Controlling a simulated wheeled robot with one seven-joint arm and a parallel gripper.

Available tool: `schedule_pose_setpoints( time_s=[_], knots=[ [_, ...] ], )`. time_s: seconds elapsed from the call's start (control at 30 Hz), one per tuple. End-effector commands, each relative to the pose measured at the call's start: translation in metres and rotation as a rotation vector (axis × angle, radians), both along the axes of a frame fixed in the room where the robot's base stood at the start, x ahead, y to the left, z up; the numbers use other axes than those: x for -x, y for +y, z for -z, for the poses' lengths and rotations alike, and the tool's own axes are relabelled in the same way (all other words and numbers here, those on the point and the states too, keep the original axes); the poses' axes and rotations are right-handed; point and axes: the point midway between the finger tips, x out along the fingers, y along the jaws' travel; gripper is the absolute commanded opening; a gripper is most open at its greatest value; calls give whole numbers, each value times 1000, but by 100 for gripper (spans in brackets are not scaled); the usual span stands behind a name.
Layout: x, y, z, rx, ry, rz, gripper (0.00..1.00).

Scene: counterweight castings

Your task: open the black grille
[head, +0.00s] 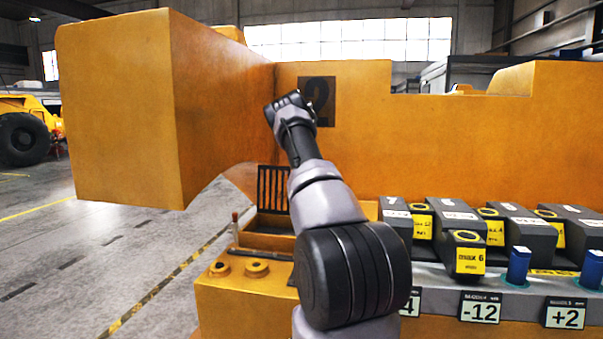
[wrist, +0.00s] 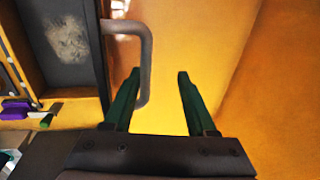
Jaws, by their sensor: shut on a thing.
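The black grille (head: 272,188) stands upright with vertical bars over an orange compartment, left of my arm in the head view. In the wrist view a dark panel (wrist: 72,45) at upper left carries a grey bent bar handle (wrist: 147,62); I cannot tell whether this panel is the grille's own face. In the head view my arm hides the gripper.
Several dark counterweight castings (head: 458,222) stand on a ledge at right, with blue-topped posts (head: 518,265) in front. A large orange block (head: 115,110) juts out at upper left. Purple and green items (wrist: 18,108) lie at left in the wrist view.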

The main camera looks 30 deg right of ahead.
Motion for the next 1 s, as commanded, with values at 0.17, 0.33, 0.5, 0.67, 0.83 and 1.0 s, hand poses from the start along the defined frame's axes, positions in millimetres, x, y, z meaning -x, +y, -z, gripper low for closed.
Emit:
schedule_pose_setpoints(
  time_s=[0.17, 0.33, 0.5, 0.67, 0.83, 1.0],
  knots=[
    [-1, 1, -2, 2, -4, -2, 45],
    [-1, 1, -2, 2, -4, -2, 45],
    [-1, 1, -3, 1, -5, -3, 45],
    [0, 3, -17, 3, -7, -3, 45],
    [5, 7, -50, 4, -7, -3, 45],
    [10, 11, -81, 2, -6, -2, 45]
  ],
)
